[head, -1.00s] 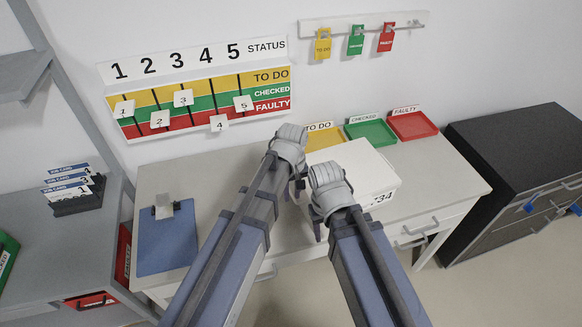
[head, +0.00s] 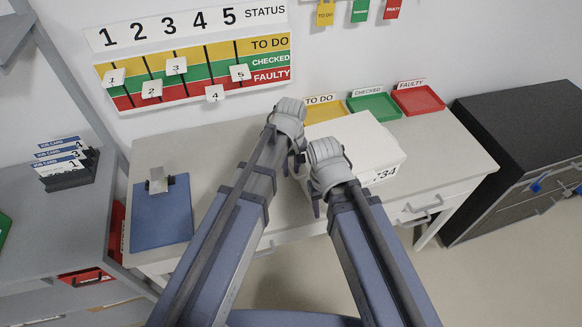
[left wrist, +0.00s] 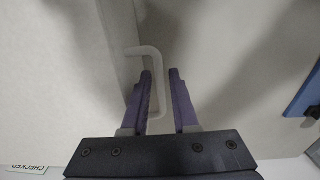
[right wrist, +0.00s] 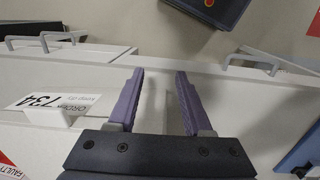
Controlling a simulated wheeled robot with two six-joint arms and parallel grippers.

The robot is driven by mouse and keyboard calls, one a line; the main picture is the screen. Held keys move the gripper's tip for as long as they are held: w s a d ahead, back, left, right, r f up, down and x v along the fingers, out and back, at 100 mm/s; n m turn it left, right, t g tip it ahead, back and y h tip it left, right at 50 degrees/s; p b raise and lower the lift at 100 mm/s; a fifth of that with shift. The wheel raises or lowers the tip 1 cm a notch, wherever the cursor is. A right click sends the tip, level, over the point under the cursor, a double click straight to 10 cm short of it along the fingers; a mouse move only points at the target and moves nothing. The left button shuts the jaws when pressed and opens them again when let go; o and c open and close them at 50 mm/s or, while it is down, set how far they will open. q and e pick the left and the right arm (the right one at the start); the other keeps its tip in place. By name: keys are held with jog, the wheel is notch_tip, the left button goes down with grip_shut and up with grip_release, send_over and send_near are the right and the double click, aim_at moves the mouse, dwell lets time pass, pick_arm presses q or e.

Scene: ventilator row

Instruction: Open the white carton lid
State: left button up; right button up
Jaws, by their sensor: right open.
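The white carton (head: 376,150), labelled 734, stands on the bench with its lid looking closed; my grippers hide its left side. My left gripper (head: 298,168) is at its left end. In the left wrist view a pale loop handle (left wrist: 161,90) has its bar between my left fingers (left wrist: 161,90), close to the left one. These fingers are partly apart, and whether they grip the bar is unclear. My right gripper (head: 318,205) is at the carton's front left. In the right wrist view its fingers (right wrist: 160,85) are apart and empty, beside the order label (right wrist: 50,102).
Yellow (head: 325,112), green (head: 374,106) and red (head: 418,99) trays stand behind the carton. A blue clipboard (head: 162,215) lies at the bench's left, with clear bench between. Drawer handles (head: 421,208) stick out in front. A dark cabinet (head: 520,130) stands at right.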

pick_arm(q)
notch_tip(320, 180, down, 4)
jog(key=b, duration=0.2)
jog(key=shift+r+b, duration=0.2)
jog(key=shift+b, duration=0.1)
pick_arm(e)
notch_tip(320, 180, down, 4)
jog(key=shift+r, duration=0.2)
pick_arm(q)
grip_shut()
dwell(0.6)
jog(key=shift+o, duration=1.6)
grip_release()
